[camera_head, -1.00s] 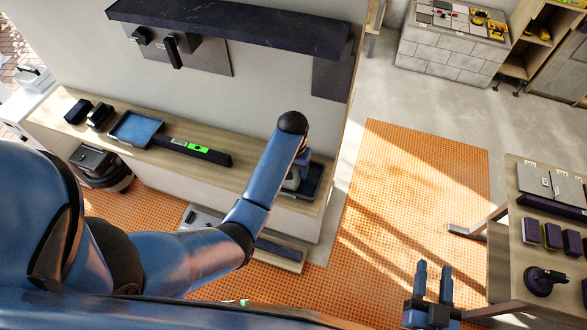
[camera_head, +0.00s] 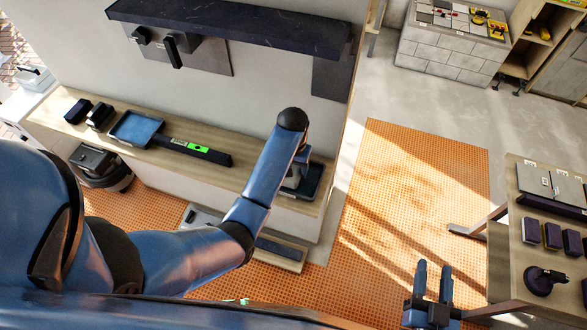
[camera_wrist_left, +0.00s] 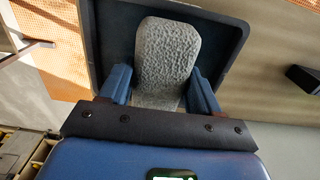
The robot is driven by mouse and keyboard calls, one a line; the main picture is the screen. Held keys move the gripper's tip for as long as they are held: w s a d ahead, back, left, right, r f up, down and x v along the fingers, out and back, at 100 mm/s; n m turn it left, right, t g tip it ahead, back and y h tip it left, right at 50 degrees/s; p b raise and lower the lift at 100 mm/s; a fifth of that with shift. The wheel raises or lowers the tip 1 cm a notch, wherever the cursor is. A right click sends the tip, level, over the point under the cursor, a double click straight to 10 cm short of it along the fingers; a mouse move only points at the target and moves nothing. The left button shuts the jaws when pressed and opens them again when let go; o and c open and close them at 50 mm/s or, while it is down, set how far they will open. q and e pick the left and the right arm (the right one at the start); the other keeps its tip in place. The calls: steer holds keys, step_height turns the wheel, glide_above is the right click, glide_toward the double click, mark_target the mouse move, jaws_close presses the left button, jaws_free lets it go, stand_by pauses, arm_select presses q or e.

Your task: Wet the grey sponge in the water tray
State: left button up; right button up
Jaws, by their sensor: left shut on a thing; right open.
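The grey sponge (camera_wrist_left: 166,58) is held between the two fingers of my left gripper (camera_wrist_left: 160,90) in the left wrist view. The sponge is over a dark rectangular tray (camera_wrist_left: 231,38) with a raised rim, which I take for the water tray. I cannot tell whether the sponge touches the tray's bottom or any water. In the head view the dark tray (camera_head: 315,180) shows at the right end of the wooden shelf, and my left arm hides most of the gripper and the sponge. My right gripper (camera_head: 434,275) is open and empty above the orange floor.
On the shelf (camera_head: 235,175) lie a blue tray (camera_head: 135,129), a spirit level with a green vial (camera_head: 194,150) and dark blocks (camera_head: 99,115). A table (camera_head: 520,225) at the right holds grey tiles and sponge-like blocks. The orange floor (camera_head: 410,190) between is clear.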

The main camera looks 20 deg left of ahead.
arm_select(q)
steer(key=shift+r, duration=2.85)
